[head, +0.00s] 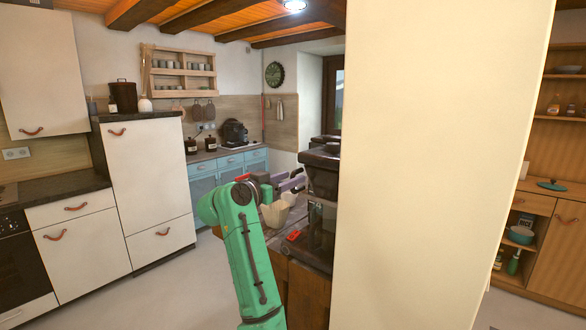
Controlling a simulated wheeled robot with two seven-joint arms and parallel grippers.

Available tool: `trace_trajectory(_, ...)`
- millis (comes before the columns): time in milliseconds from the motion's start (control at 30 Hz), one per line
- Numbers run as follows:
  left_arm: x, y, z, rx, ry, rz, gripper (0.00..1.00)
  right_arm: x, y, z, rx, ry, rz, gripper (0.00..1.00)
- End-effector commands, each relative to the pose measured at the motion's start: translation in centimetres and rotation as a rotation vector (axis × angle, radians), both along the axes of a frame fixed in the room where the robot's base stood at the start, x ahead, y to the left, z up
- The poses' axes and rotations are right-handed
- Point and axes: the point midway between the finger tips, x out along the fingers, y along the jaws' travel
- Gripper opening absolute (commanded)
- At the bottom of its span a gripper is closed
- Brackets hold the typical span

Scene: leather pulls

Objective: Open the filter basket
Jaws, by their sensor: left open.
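A dark coffee machine (321,172) stands on a wooden counter right of centre, its right side hidden behind a tall cream panel. I cannot make out the filter basket as a separate part on it. My left gripper (296,180) is just left of the machine's upper part, with its jaws open. I cannot tell whether it touches the machine. A cream cone-shaped bowl (274,214) sits just below the gripper, in front of the machine. My right gripper is out of view.
The cream panel (440,150) blocks much of the right side. A red item (293,235) lies by the machine's base. White cabinets (150,190) stand at the left, blue cabinets (230,168) at the back. The floor (170,290) at the left front is clear.

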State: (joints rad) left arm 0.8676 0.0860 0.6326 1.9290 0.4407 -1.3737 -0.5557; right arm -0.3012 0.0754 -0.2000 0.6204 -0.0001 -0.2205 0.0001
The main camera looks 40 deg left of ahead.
Motion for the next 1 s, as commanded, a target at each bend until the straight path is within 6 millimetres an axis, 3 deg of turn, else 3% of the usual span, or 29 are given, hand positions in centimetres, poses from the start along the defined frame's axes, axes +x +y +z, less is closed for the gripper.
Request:
trace_trajectory(133, 1.7, 0.0, 0.1, -0.001, 0.0, -0.001, 0.53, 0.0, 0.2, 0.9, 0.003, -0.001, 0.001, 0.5)
trace_trajectory(367, 2.0, 0.0, -0.1, 0.001, -0.001, 0.001, 0.53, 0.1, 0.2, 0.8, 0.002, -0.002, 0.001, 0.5)
trace_trajectory(400, 2.0, 0.0, -0.1, 0.001, -0.001, 0.001, 0.49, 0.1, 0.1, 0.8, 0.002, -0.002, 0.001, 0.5)
trace_trajectory(533, 1.9, 0.0, -0.1, 0.001, -0.001, 0.0, 0.0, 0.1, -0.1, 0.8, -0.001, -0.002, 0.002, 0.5)
trace_trajectory(1000, 1.9, 0.0, -0.1, 0.0, 0.0, 0.0, 0.0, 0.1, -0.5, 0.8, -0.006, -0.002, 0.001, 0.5)
